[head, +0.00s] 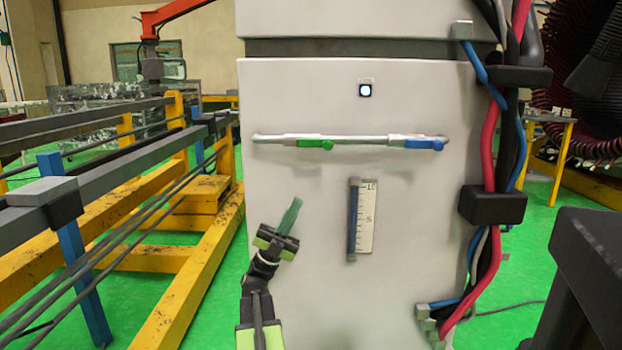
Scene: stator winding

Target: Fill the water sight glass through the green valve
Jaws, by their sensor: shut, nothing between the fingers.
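The green valve (314,144) has a handle lying along a horizontal pipe (370,138) on the front of the light grey cabinet. My gripper (291,212) is shut and empty, pointing up in front of the cabinet, below the green valve and left of the sight glass. It looks apart from both.
A blue valve (424,144) sits on the same pipe to the right. A small lit button (365,90) is above the pipe. Red, blue and black cables (490,150) run down the cabinet's right side. Yellow and grey frames (180,260) stand at left.

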